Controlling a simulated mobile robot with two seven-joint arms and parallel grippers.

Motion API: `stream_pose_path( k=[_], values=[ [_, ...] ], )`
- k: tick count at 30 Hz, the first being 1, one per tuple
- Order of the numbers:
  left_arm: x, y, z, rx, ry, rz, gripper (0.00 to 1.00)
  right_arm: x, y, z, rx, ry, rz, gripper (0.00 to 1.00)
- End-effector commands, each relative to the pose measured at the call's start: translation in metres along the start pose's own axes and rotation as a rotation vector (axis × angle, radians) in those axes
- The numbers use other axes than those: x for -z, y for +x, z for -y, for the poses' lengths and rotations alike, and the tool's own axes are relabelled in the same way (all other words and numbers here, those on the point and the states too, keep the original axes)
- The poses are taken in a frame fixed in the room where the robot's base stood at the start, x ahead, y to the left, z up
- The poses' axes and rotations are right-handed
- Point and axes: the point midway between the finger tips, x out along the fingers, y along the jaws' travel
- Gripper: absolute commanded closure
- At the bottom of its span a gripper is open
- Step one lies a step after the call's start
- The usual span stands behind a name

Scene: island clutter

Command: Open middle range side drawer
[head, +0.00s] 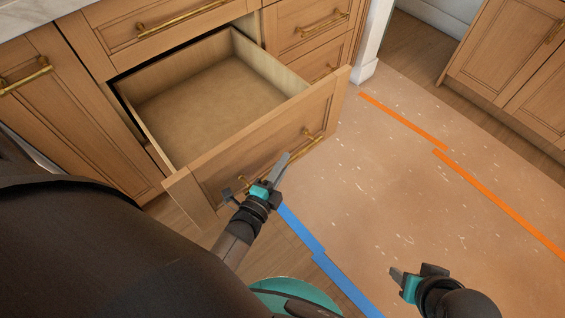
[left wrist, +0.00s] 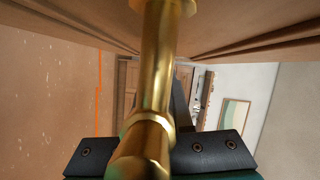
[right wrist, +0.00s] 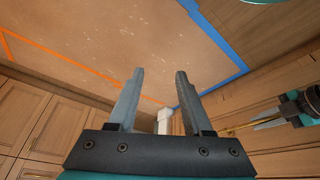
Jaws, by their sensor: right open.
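The range side drawer (head: 255,165) is pulled out, and its empty inside shows in the head view. A brass bar handle (head: 314,135) runs across its front. My left gripper (head: 268,180) is at this handle, in front of the drawer face. In the left wrist view the handle (left wrist: 155,75) fills the middle and covers much of the fingers, so whether they are closed around it cannot be seen. My right gripper (head: 408,279) is open and empty above the floor, apart from the drawer. Its two spread fingers show in the right wrist view (right wrist: 155,100).
A shut drawer (head: 150,28) lies above the open one. Shut drawers (head: 305,30) stand to its right and a cabinet door (head: 60,110) to its left. Floor covering (head: 390,190) with orange and blue tape lies clear at right. Further cabinets (head: 510,60) stand at upper right.

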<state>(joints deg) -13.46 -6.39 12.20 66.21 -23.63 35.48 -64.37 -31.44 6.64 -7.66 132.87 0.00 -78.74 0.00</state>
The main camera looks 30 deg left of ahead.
Motion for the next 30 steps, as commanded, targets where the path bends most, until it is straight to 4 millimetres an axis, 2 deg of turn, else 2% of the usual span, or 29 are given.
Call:
stream_pose_path(
  k=[1, 7, 17, 19, 23, 30],
  values=[
    [0.000, 0.000, 0.000, -0.001, 0.000, 0.000, 0.75, 0.000, 0.000, 0.000, 0.001, 0.000, 0.000, 0.50],
    [0.000, 0.000, 0.000, -0.001, 0.000, 0.000, 0.54, 0.000, -0.001, 0.001, 0.002, 0.001, 0.001, 0.50],
    [0.000, -0.004, 0.000, -0.002, 0.000, 0.001, 0.54, 0.002, -0.002, 0.001, 0.002, 0.002, -0.002, 0.50],
    [0.000, -0.011, 0.000, -0.003, 0.000, 0.001, 0.54, 0.003, -0.002, 0.001, 0.001, 0.001, -0.004, 0.50],
    [0.000, -0.030, 0.001, -0.005, 0.000, 0.002, 0.54, -0.005, 0.016, 0.001, 0.002, -0.001, 0.028, 0.50],
    [0.000, -0.084, 0.001, -0.005, -0.001, 0.002, 0.54, -0.022, 0.040, 0.002, 0.004, -0.003, 0.072, 0.50]
  ],
)
